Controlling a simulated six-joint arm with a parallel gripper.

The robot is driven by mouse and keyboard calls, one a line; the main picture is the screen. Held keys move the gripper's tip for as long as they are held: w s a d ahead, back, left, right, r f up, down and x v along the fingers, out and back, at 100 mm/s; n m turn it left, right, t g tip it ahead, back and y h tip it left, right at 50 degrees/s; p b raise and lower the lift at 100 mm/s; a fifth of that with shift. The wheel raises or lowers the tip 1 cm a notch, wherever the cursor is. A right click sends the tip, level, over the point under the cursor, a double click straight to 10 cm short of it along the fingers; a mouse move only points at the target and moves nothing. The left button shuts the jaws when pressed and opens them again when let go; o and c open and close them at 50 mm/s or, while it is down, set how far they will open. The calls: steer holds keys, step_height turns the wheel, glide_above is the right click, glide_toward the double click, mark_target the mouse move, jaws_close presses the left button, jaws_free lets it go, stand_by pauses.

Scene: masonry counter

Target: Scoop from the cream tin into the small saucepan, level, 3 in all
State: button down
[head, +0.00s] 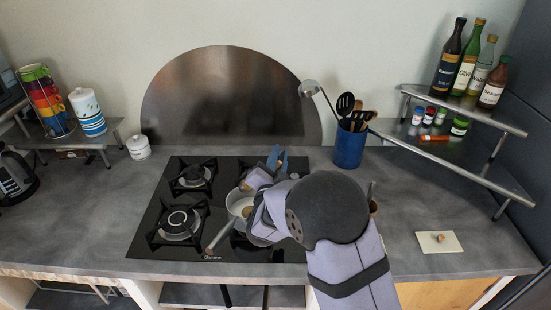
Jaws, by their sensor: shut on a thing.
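The small saucepan (236,203) sits on the hob. Its handle points down and left, and something pale shows inside it. My gripper (277,158), with blue fingers, is at the right rear of the saucepan, close to its rim. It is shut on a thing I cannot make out. My wrist and arm cover the right side of the saucepan. I cannot see the cream tin; a large part of the counter behind my arm is hidden. A flat cream square with a wooden knob (439,240), like a lid, lies on the counter at the right.
A brown pot (373,207) with a grey handle rising from it stands partly hidden beside my arm. A blue utensil holder (349,148) stands behind. A white jar (138,147) stands left. The left counter is mostly clear.

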step_height(320, 180, down, 7)
steer(key=d+m+b, duration=0.2)
steer(key=m+b, duration=0.4)
steer(key=b, duration=0.8)
steer(key=shift+s+d+m+b, duration=0.15)
steer(key=shift+d+m+b, duration=0.1)
steer(key=shift+m+b, duration=0.15)
steer(key=shift+d, duration=0.1)
stand_by(0.4)
steer(key=shift+b, duration=0.65)
steer(key=shift+r+m+b, duration=0.15)
steer(key=shift+m+b, duration=0.15)
steer(key=shift+r, duration=0.45)
